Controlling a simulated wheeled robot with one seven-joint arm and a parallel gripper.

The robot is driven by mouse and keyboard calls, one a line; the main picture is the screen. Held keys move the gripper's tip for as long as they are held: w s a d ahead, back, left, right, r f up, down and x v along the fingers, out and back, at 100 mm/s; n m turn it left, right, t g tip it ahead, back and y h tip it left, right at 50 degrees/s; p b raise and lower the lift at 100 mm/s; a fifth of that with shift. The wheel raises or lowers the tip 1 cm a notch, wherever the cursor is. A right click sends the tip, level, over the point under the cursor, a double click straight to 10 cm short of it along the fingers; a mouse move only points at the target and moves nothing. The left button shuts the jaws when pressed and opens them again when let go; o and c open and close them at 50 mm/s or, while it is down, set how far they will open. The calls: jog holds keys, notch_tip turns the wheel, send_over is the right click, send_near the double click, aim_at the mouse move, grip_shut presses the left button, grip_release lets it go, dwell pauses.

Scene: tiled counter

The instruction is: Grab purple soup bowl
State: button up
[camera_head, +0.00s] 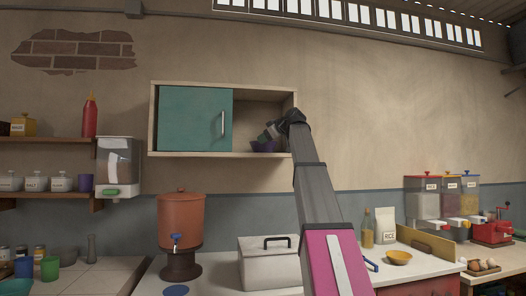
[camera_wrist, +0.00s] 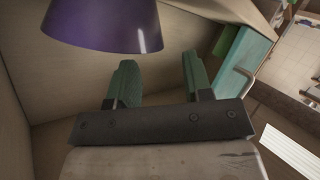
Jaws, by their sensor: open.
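The purple soup bowl (camera_head: 264,147) sits in the open right part of the wall cabinet, partly hidden by my gripper. In the wrist view the purple bowl (camera_wrist: 105,24) fills the upper left, cut off by the top edge. My gripper (camera_head: 268,133) reaches into the cabinet right at the bowl. In the wrist view my gripper (camera_wrist: 160,62) has its two green fingers spread apart with nothing between them. The bowl's edge shows just past the left finger; I cannot tell whether they touch.
The cabinet's teal door (camera_head: 195,112) covers its left part; the door and its handle also show in the wrist view (camera_wrist: 240,58). Cabinet walls surround the gripper closely.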

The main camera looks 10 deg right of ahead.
aim_at(252, 145)
jog(key=x, duration=0.4)
jog(key=shift+w, duration=0.5)
grip_shut()
